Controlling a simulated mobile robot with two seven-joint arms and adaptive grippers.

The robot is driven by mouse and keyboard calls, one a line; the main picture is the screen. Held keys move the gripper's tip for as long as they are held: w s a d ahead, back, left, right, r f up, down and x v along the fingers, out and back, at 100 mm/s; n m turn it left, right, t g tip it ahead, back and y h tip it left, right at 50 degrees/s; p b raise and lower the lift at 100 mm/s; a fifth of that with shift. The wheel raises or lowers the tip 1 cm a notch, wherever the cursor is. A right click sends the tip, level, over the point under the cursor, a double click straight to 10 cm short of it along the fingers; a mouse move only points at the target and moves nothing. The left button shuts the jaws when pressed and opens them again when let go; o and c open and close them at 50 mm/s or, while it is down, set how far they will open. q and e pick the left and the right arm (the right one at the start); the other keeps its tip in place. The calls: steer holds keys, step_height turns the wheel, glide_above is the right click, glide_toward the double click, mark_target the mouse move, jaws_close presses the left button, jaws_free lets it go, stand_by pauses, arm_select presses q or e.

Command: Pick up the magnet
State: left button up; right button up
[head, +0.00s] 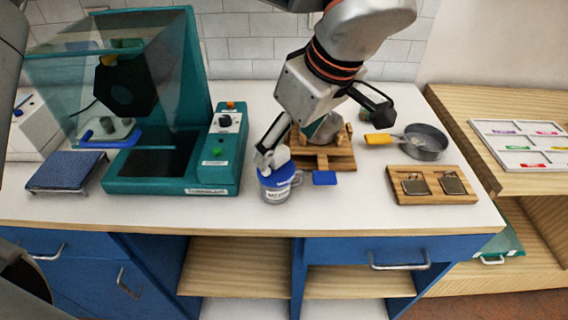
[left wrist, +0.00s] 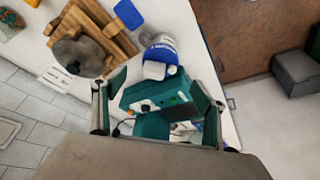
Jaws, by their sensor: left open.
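I cannot pick out with certainty which thing is the magnet. A clear jar with a blue lid and a label (head: 279,186) stands upright near the counter's front edge; its blue top also shows in the left wrist view (left wrist: 161,58). A flat blue paddle (head: 324,178) lies right of it, by a wooden stand (head: 328,160); the paddle also shows in the left wrist view (left wrist: 128,14). My left gripper (head: 322,138) is open and empty above the counter. One finger overlaps the jar's lid in the head view; contact is unclear. My right gripper is not in view.
A teal machine (head: 172,187) with a clear hood stands left, beside a dark blue pad (head: 66,171). Right are a grey pan (head: 427,143), a yellow-handled tool (head: 379,140) and a wooden tray (head: 433,200) holding two metal squares. The counter's front strip is clear.

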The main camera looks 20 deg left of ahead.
mark_target(279, 156)
arm_select(q)
steer(key=shift+w+a+f, duration=0.1)
steer(key=shift+f, duration=0.35)
steer(key=shift+a+f, duration=0.3)
steer(key=shift+f, duration=0.3)
steer(key=shift+a+f, duration=0.1)
steer(key=shift+f, duration=0.15)
steer(key=b+x, duration=0.1)
steer(key=x, duration=0.4)
steer(key=shift+w+a, duration=0.15)
steer(key=shift+w, duration=0.1)
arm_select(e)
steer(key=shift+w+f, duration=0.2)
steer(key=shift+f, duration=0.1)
arm_select(q)
steer(key=shift+c, duration=0.5)
steer(key=c, duration=1.4)
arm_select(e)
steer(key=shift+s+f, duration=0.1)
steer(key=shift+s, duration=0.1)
arm_select(q)
steer(key=shift+r, duration=0.1)
